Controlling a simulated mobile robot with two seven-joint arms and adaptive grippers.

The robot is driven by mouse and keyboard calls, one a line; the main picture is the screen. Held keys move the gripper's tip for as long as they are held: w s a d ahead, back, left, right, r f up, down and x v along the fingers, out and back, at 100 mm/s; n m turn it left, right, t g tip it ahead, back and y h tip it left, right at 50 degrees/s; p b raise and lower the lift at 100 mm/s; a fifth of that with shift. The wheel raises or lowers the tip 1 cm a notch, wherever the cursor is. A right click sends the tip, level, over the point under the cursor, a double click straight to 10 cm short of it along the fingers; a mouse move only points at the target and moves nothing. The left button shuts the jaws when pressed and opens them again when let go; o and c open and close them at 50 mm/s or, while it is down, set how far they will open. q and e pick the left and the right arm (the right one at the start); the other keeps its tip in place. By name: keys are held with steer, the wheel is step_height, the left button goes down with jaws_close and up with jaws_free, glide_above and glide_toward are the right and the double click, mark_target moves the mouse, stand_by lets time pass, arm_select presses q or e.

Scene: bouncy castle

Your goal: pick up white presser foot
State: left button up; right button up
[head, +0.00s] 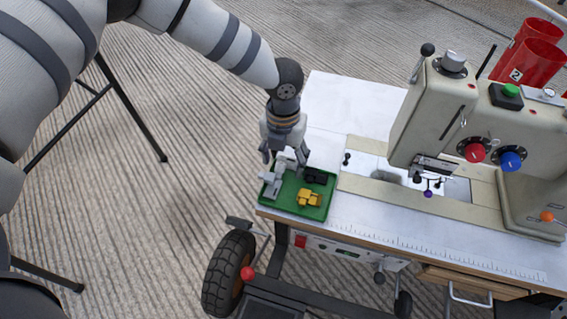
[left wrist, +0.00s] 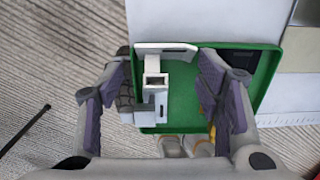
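The white presser foot (head: 271,184) lies at the left side of a green tray (head: 305,210) on the sewing table's near-left corner. In the left wrist view, the white presser foot (left wrist: 155,80) lies between my spread fingers, and the green tray (left wrist: 182,95) shows around it. My left gripper (head: 284,158) is open, pointing down over the tray; its purple-padded fingers (left wrist: 164,92) stand apart on either side of the foot. I cannot tell how far above it they are. My right gripper is not in view.
A black piece (head: 315,175) and a yellow piece (head: 308,197) share the tray, right of the white one. The sewing machine (head: 430,110) stands to the right. The white tabletop (head: 345,105) behind the tray is clear. A black wheel (head: 228,272) is below.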

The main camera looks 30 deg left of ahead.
arm_select(q)
steer(key=c, duration=1)
steer(key=shift+c, duration=0.2)
